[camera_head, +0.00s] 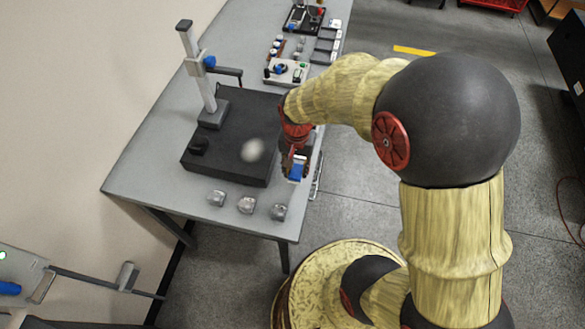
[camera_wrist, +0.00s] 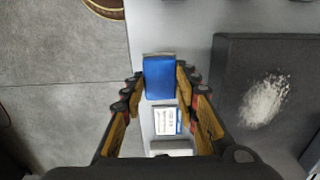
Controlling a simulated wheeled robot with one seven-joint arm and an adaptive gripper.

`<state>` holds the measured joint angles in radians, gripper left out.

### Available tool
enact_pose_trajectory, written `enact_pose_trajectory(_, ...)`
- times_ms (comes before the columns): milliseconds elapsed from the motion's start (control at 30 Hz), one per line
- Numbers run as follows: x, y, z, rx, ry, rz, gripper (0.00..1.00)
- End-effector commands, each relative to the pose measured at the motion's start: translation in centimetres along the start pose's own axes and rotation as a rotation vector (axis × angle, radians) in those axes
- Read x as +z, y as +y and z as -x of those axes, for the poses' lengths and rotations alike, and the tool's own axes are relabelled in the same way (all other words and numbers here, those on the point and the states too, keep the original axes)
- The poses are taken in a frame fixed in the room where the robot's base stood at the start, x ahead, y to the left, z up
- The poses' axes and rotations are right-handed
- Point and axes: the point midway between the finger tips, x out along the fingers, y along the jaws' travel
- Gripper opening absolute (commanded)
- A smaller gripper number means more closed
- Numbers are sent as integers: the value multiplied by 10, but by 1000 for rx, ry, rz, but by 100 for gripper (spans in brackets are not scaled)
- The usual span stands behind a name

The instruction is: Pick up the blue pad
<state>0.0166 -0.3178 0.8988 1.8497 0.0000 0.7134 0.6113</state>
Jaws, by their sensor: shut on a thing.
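The blue pad (camera_wrist: 159,77) is a small blue block. In the wrist view it sits between the two fingertips of my gripper (camera_wrist: 159,82), which are shut on its left and right sides. In the head view the blue pad (camera_head: 296,170) shows at the end of my gripper (camera_head: 295,166), over the right edge of the table (camera_head: 140,165). I cannot tell whether the pad touches the table. Below the pad in the wrist view is a small white labelled card or box (camera_wrist: 166,121) with a blue edge.
A black plate (camera_head: 225,165) with a whitish patch (camera_head: 253,150) and an upright stand (camera_head: 200,75) lies left of my gripper. Several grey pieces (camera_head: 246,205) line the table's front edge. Small parts and a tray (camera_head: 287,72) are farther back. Open floor lies to the right.

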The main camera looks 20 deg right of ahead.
Motion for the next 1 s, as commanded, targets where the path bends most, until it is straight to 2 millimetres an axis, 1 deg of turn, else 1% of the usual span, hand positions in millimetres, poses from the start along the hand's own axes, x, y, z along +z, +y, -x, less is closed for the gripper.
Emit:
enact_pose_trajectory(33, 4, 7, 17, -4, 6, -2, 6)
enact_pose_trajectory(167, 20, 27, 47, -4, 6, -2, 6)
enact_pose_trajectory(200, 27, 37, 50, -2, 4, -4, 6)
enact_pose_trajectory(300, 41, 56, 59, -2, 3, -4, 6)
enact_pose_trajectory(400, 52, 71, 67, -3, 4, -4, 5)
enact_pose_trajectory(500, 61, 83, 72, -2, 4, -3, 6)
enact_pose_trajectory(633, 68, 92, 78, -2, 4, -2, 6)
enact_pose_trajectory(800, 73, 98, 79, -1, 2, -1, 6)
enact_pose_trajectory(1000, 73, 98, 79, -1, 2, -1, 5)
